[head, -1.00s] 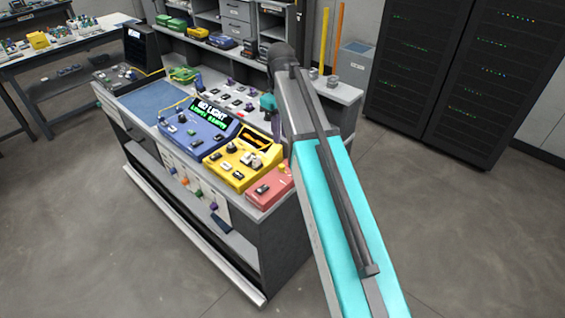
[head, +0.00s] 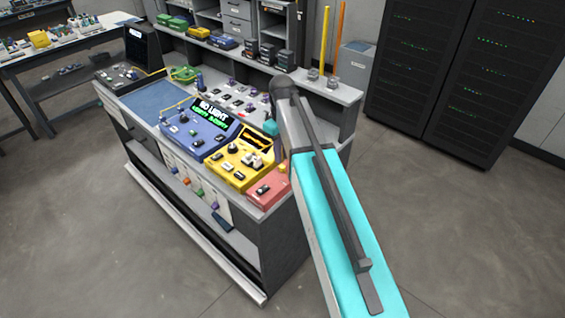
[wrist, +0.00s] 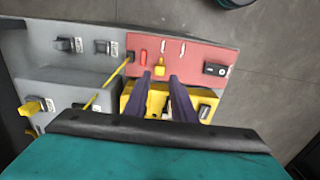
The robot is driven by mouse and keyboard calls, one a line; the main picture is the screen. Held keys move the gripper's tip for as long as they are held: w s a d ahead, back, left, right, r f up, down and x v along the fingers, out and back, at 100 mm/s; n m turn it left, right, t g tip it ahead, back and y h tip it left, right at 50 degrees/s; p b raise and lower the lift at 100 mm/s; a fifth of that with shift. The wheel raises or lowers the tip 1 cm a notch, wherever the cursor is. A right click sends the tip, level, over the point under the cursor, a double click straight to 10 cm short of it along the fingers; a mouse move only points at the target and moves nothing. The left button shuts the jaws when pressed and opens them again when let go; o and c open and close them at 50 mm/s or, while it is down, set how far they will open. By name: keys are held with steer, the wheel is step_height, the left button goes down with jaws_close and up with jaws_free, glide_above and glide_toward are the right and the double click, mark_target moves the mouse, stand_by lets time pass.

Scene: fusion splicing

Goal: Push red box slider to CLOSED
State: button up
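The red box (head: 268,191) is at the near right end of the bench in the head view, partly hidden by my arm. In the wrist view the red box (wrist: 195,56) fills the upper middle. On it are a yellow knob (wrist: 159,69), a small red piece (wrist: 143,58), and a black rocker switch (wrist: 215,70). I cannot tell for certain which part is the slider. My gripper (wrist: 161,77) has its two dark purple fingers apart, with their tips on either side of the yellow knob. A gap shows between fingers and knob; contact cannot be told.
The yellow box (head: 240,163) and the blue box (head: 195,133) with a lit display stand beside the red box. A yellow cable (wrist: 105,88) runs from a black socket on the red box. Grey panels with switches (wrist: 68,45) lie left.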

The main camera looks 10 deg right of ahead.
mark_target(282, 166)
steer(key=shift+f+p, duration=0.55)
steer(key=shift+f, duration=2.25)
jaws_close()
